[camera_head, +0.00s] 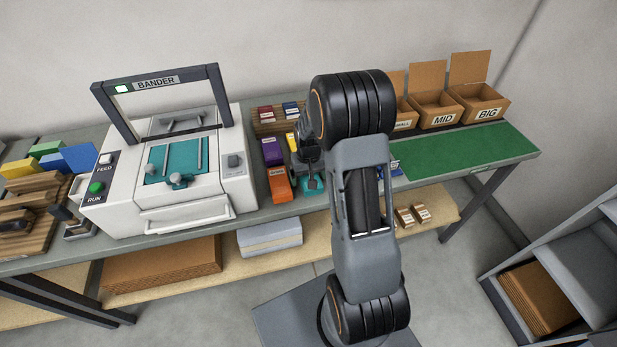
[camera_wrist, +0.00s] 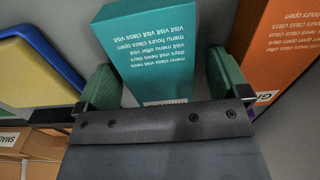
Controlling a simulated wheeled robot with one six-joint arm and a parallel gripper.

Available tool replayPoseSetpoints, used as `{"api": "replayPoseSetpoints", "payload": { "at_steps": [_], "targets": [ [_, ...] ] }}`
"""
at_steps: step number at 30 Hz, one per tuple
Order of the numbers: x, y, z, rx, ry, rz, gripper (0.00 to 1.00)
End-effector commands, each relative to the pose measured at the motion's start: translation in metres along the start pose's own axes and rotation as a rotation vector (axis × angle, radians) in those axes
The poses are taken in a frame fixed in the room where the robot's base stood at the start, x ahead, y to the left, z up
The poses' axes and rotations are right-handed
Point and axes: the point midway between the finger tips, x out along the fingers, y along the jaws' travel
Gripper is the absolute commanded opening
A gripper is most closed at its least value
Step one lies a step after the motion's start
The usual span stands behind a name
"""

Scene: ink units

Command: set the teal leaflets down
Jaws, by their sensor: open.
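The teal leaflets (camera_wrist: 150,50) are a banded stack with white print on top, in the middle of the wrist view. In the head view a small part of the stack (camera_head: 313,187) shows on the bench, just right of the orange stack. My gripper (camera_wrist: 163,82) is open, with a green pad on either side of the stack's near end. A narrow gap shows at the right pad; contact at the left pad cannot be told. In the head view my gripper (camera_head: 310,165) is over the stack and partly hidden by my arm.
An orange stack (camera_wrist: 275,45) lies close beside the teal one, with a purple stack (camera_head: 271,151) behind it. The bander (camera_head: 215,182) stands to the left. A green mat (camera_head: 465,150) is clear on the right, before open cartons marked MID (camera_head: 437,118) and BIG (camera_head: 484,108).

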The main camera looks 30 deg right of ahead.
Motion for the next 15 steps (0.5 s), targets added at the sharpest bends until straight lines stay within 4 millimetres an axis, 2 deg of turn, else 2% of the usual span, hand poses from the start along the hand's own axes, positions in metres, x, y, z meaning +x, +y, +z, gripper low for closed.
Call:
{"api": "replayPoseSetpoints", "payload": {
  "at_steps": [7,15],
  "targets": [
    [0.0012,0.0,0.0,0.0,0.0,0.0,0.94],
    [0.0009,0.0,-0.0001,0.0,0.0,0.0,0.68]
  ]
}}
